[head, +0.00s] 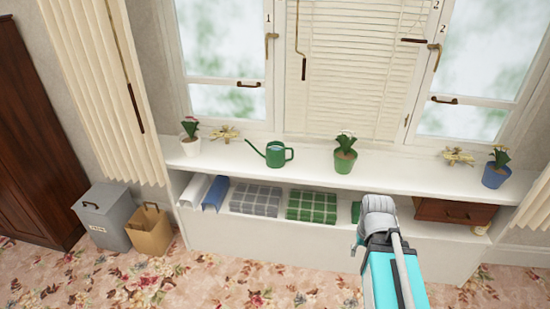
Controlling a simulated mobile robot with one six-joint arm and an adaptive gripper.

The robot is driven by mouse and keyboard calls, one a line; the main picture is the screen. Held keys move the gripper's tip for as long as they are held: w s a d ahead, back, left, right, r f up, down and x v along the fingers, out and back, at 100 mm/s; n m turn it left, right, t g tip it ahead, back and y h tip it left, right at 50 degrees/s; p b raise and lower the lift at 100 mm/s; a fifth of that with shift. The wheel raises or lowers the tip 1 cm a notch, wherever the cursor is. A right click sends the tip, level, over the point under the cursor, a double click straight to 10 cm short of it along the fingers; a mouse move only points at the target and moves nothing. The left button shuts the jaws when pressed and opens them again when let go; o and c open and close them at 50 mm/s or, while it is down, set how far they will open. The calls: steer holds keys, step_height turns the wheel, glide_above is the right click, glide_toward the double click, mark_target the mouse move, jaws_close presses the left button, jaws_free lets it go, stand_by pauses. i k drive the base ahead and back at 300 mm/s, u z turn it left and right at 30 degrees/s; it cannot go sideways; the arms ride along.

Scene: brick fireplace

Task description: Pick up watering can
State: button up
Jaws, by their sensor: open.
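The watering can (276,154) is green with a long thin spout pointing left and a loop handle on its right. It stands upright on the white window shelf (225,156), left of a green flower pot (345,161). My arm shows at the lower right, in front of the shelf and well apart from the can. No gripper fingers can be made out in the head view.
A white flower pot (190,146) and a blue one (495,174) stand toward the shelf's ends. Folded cloths (312,206) lie in the compartment below. A grey bin (103,216) and a tan box (149,231) stand on the floor at left.

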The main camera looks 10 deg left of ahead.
mark_target(274, 157)
steer(key=u, duration=0.1)
steer(key=i, duration=1)
steer(key=z, duration=0.05)
